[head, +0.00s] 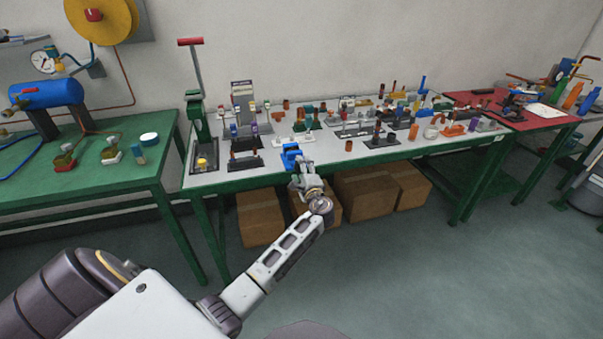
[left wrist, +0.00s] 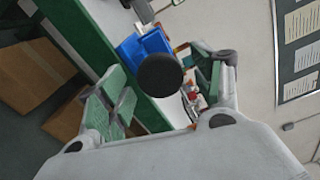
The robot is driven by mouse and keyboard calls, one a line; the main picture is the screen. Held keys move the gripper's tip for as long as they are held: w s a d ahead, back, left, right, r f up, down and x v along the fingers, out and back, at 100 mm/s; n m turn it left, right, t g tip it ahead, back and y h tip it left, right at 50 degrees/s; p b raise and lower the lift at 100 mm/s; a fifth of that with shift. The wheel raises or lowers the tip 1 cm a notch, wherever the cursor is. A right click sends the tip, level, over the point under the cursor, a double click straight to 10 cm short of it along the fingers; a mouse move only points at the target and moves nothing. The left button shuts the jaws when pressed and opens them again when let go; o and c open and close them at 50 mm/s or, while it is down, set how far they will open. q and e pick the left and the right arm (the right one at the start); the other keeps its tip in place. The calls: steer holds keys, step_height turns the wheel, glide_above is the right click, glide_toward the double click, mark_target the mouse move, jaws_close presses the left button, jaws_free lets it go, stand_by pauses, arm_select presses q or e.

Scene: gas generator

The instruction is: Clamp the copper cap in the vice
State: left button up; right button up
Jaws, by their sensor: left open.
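The blue vice (head: 292,155) stands at the front edge of the grey-topped table, and its blue body also shows in the left wrist view (left wrist: 152,46). My left gripper (head: 306,183) is just in front of the vice, open. In the left wrist view a dark round disc (left wrist: 160,75) appears between my spread fingers, in front of the vice; I cannot tell whether they touch it. Small copper-coloured pieces lie on the table, one near the front edge (head: 348,146) and one further back (head: 286,104). I cannot tell which is the copper cap. The vice jaws are not clear. My right gripper is out of view.
The table (head: 225,176) is crowded with small parts and racks. A green lever press (head: 196,118) stands at its left end. Cardboard boxes (head: 262,220) sit underneath. A green bench (head: 90,178) is to the left and a red-topped one (head: 535,121) to the right.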

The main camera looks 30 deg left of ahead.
arm_select(q)
steer(key=shift+n+b, duration=1.3)
steer(key=shift+b, duration=0.25)
steer(key=c, duration=1.1)
steer(key=shift+o, duration=0.2)
steer(key=shift+f+m+p, duration=0.1)
steer(key=shift+m+p, duration=2.8)
steer(key=shift+p, duration=0.7)
stand_by(0.5)
steer(key=o, duration=1.2)
steer(key=shift+d, duration=0.1)
